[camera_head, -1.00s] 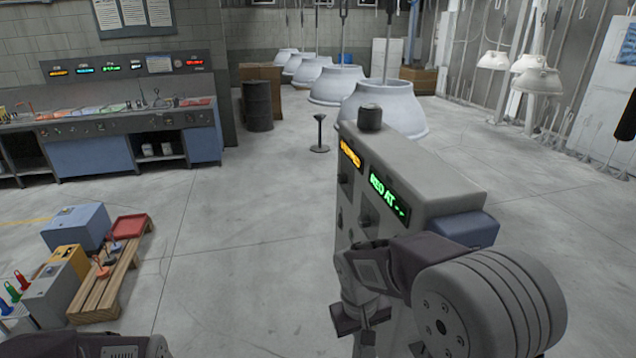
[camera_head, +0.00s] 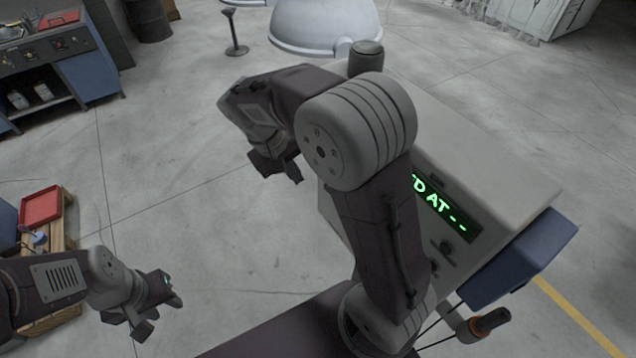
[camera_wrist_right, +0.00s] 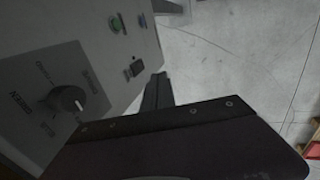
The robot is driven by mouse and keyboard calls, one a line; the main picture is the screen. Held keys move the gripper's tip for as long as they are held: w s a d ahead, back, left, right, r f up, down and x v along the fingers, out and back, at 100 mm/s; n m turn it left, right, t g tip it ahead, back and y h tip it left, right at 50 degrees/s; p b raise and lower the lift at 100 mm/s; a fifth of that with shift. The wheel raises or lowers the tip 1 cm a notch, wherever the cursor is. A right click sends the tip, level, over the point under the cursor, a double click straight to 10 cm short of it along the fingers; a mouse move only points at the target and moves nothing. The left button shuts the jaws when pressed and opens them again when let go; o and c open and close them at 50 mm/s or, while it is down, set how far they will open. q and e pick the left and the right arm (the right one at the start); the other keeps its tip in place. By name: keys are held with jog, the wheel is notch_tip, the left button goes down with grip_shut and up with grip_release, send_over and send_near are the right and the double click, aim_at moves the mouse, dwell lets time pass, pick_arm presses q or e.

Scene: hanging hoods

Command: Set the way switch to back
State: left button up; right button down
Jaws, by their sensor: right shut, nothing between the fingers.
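The grey console (camera_head: 480,150) stands in front of me. Its left face is largely hidden behind my right arm in the head view. My left gripper (camera_head: 158,312) hangs over the floor at lower left, empty.
A green-lit display (camera_head: 438,207) and a blue box (camera_head: 520,258) are on the console's near right side. A red tray (camera_head: 40,206) lies on a pallet at left. A white hood (camera_head: 325,25) hangs behind. Floor between pallet and console is clear.

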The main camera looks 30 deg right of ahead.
jog(key=w+d+f+p, duration=0.1)
jog(key=d+f+p, duration=0.2)
jog(key=d+f, duration=0.4)
notch_tip(320, 180, down, 3)
jog(key=shift+w+f, duration=0.1)
jog(key=shift+w, duration=0.05)
